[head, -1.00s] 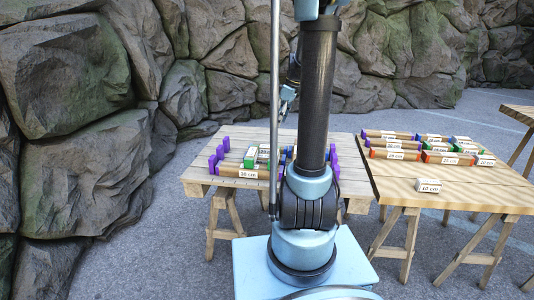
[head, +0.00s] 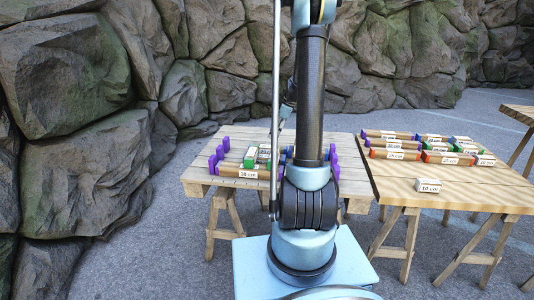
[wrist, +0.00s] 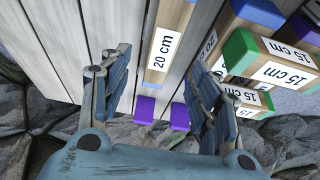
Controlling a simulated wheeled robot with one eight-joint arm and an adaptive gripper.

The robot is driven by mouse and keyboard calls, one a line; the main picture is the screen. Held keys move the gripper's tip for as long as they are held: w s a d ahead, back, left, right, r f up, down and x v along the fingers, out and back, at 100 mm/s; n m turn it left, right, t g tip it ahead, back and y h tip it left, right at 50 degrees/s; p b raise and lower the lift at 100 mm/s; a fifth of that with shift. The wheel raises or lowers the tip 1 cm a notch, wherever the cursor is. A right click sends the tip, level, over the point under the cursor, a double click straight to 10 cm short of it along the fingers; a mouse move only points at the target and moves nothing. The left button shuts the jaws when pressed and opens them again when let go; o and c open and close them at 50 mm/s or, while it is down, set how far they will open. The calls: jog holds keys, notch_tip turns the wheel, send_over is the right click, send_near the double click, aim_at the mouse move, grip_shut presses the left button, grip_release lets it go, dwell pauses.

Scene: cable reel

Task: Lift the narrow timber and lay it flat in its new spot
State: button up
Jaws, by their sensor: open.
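The timber lies on the slatted table (wrist: 110,28), below and between the fingers. I cannot tell how high the fingertips are above it, but nothing is clamped. Two purple blocks, one of them the left block (wrist: 145,108), stand near the timber's lower end.
Timbers labelled "15 cm" with green ends (wrist: 282,72) lie close to the right finger. In the head view a longer timber (head: 243,173) lies along the left table's front edge. The right table (head: 450,206) holds several labelled timbers and a lone "10 cm" block (head: 428,186).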

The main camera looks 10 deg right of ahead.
aim_at(268, 146)
jog(key=x, duration=0.9)
jog(key=shift+s+a+f, duration=0.1)
jog(key=shift+f, duration=0.3)
jog(key=c, duration=1.2)
